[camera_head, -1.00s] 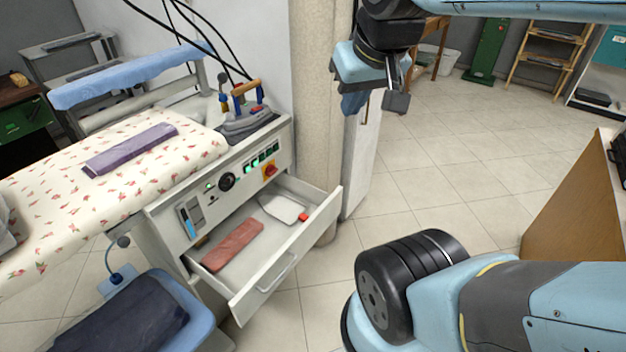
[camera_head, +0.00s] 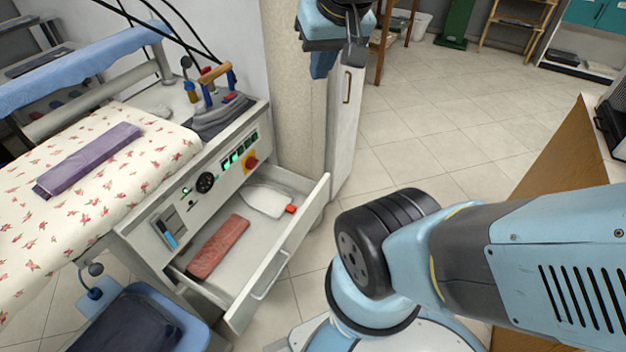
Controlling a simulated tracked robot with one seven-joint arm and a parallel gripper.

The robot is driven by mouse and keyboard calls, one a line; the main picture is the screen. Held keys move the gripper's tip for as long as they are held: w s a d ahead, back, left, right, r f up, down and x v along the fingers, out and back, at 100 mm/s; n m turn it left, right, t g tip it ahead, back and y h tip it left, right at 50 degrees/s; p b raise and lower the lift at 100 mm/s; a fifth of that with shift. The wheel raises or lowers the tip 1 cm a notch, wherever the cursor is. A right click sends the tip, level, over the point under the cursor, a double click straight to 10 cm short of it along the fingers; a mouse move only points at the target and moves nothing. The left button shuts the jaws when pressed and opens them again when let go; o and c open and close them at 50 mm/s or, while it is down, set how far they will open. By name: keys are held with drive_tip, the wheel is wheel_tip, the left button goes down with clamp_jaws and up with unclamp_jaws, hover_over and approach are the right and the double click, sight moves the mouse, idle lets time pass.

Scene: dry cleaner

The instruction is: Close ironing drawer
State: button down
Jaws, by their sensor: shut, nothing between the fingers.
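The ironing drawer (camera_head: 285,260) is pulled well out of the front of the ironing station (camera_head: 205,185). Its front panel with a light bar handle (camera_head: 270,276) faces the lower right. Inside lie a red-brown folded cloth (camera_head: 217,248), a whitish flat item (camera_head: 262,201) and a small red object (camera_head: 291,209). My gripper (camera_head: 335,62) hangs near the top centre, behind and above the drawer's right end, apart from it. It is shut and empty, and partly lost against the pillar and cabinet.
A cream pillar (camera_head: 290,100) and a white cabinet (camera_head: 346,120) stand right behind the drawer. An iron (camera_head: 220,110) rests on the station. A blue basket (camera_head: 140,318) stands at lower left. A wooden counter (camera_head: 560,150) is at right. Tiled floor between is clear.

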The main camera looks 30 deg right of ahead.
drive_tip(key=w+d+f+m+g+y, duration=0.2)
drive_tip(key=w+d+f+m, duration=0.2)
drive_tip(key=w+f+m, duration=0.55)
drive_tip(key=w+d+f+m+g+y, duration=0.2)
drive_tip(key=w+d+f+m+y, duration=0.15)
drive_tip(key=w+f+m, duration=0.6)
drive_tip(key=s+d+f+m+y, duration=0.15)
drive_tip(key=d+f+m, duration=0.25)
drive_tip(key=f+m, duration=0.55)
drive_tip(key=s+d+f+m+h, duration=0.15)
drive_tip(key=d+f+m, duration=0.25)
drive_tip(key=f+m, duration=0.6)
drive_tip(key=s+d+f+m+y, duration=0.2)
drive_tip(key=d+f+m, duration=0.3)
drive_tip(key=f+m, duration=0.45)
drive_tip(key=n, duration=0.1)
approach(315, 203)
drive_tip(key=s+f, duration=0.3)
drive_tip(key=shift+t+h, duration=0.25)
drive_tip(key=shift+t, duration=0.15)
drive_tip(key=shift+w+a, duration=1.5)
drive_tip(key=shift+a, duration=0.05)
